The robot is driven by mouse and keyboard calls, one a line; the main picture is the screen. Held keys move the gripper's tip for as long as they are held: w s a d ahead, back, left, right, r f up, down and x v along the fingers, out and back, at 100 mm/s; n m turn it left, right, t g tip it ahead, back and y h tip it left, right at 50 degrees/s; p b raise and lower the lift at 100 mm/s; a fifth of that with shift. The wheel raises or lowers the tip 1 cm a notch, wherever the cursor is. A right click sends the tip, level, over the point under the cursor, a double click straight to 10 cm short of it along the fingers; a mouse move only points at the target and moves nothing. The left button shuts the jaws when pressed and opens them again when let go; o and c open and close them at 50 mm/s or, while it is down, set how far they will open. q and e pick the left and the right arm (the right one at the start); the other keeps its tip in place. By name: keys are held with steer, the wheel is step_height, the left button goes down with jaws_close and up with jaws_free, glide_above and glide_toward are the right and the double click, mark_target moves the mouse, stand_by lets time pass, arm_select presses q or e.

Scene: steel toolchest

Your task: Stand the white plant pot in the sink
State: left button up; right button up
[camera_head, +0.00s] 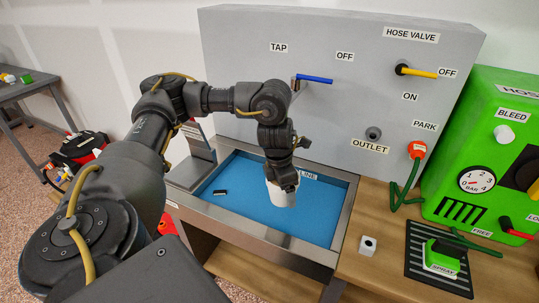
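The white plant pot (279,196) is in the head view, at the lower end of my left arm, with its top partly hidden by the gripper. My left gripper (284,184) points down and is shut on the pot. The pot looks upright and lies within the outline of the sink (335,205), a steel-rimmed basin with a blue floor. I cannot tell whether the pot touches the floor. My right gripper is not in view.
A small dark object (220,192) lies on the sink's left part. A grey panel behind carries a blue tap lever (315,79), a yellow valve lever (418,72) and an outlet (373,134). A small white block (368,245) and a green sprayer (441,258) stand to the right.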

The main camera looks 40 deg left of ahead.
arm_select(q)
steer(key=a+f, duration=0.4)
steer(key=a, duration=0.1)
steer(key=a+f+b, duration=0.1)
steer(key=a+f, duration=0.1)
steer(key=a, duration=0.1)
steer(key=shift+w+f, duration=0.1)
steer(key=shift+w, duration=0.25)
steer(key=shift+a+f, duration=0.1)
steer(key=shift+f, duration=0.25)
steer(key=shift+a+f, duration=0.25)
steer(key=shift+a, duration=0.05)
steer(key=f, duration=0.3)
steer(key=shift+a+f, duration=0.1)
steer(key=shift+a, duration=0.1)
steer(key=shift+w+f, duration=0.1)
steer(key=shift+f, duration=0.2)
steer(key=o, duration=1.1)
steer(key=shift+o, duration=0.2)
steer(key=shift+r, duration=0.6)
step_height(320, 180, up, 7)
steer(key=s, duration=0.1)
steer(key=shift+a+f, duration=0.2)
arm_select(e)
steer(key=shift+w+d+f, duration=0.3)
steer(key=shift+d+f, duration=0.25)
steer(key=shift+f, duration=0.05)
